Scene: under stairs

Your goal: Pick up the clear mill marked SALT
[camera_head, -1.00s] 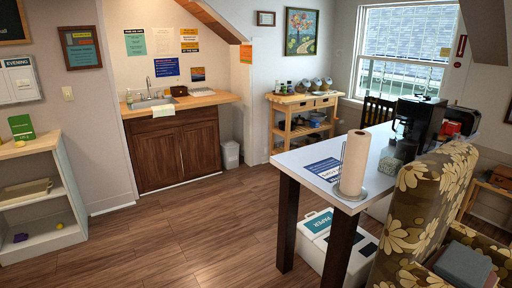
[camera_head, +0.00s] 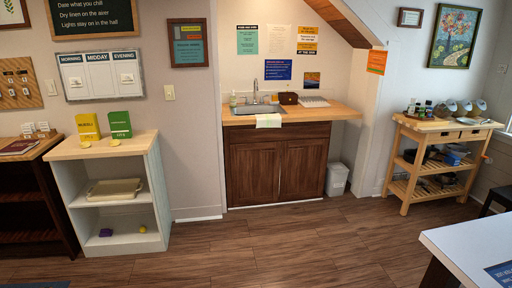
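I cannot make out a clear mill marked SALT. Several small dark and clear bottles or shakers (camera_head: 420,108) stand at the left end of the wooden cart's top (camera_head: 437,125), at the right of the head view. They are too small to read, and I cannot tell whether one is the mill. Neither of my grippers is in view.
Glass jars (camera_head: 464,109) stand on the cart too. A sink counter (camera_head: 320,113) is in the middle, with a bin (camera_head: 337,180) beside it. A shelf unit (camera_head: 152,185) stands left. A white table (camera_head: 455,240) juts in at lower right. The middle floor is open.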

